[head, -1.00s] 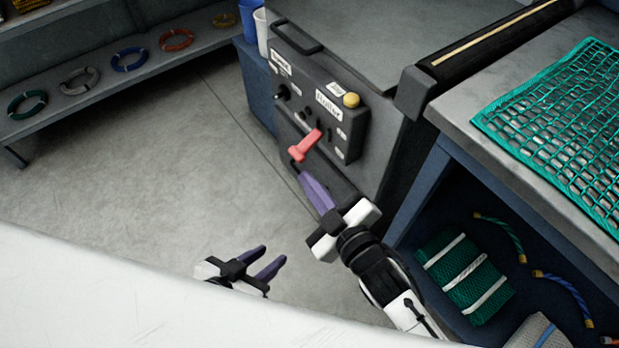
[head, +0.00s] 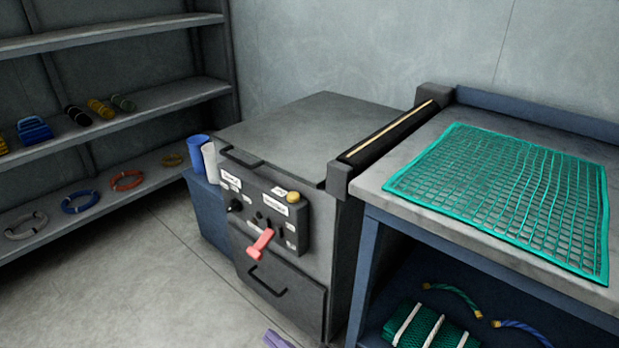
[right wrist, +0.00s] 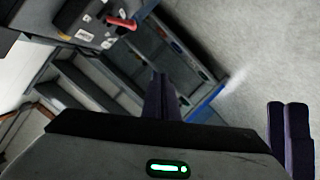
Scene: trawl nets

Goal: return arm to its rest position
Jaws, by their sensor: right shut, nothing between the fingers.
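My right gripper's purple fingertips (head: 276,340) show at the bottom edge of the head view, in front of the grey machine. In the right wrist view its fingers (right wrist: 161,98) are together and empty. They are clear of the red lever (head: 261,244), which sticks out of the machine's front panel and also shows in the right wrist view (right wrist: 121,22). A second pair of purple fingers (right wrist: 290,140) stands at the right of the right wrist view, seemingly my left gripper; how far they are open is unclear. The left gripper is out of the head view.
The grey machine (head: 310,135) stands beside a workbench (head: 378,183) bearing a green net (head: 510,195). A rolled net (head: 430,328) and ropes lie on its lower shelf. Shelving (head: 100,205) with coiled rings stands left. The floor (head: 120,285) between is open.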

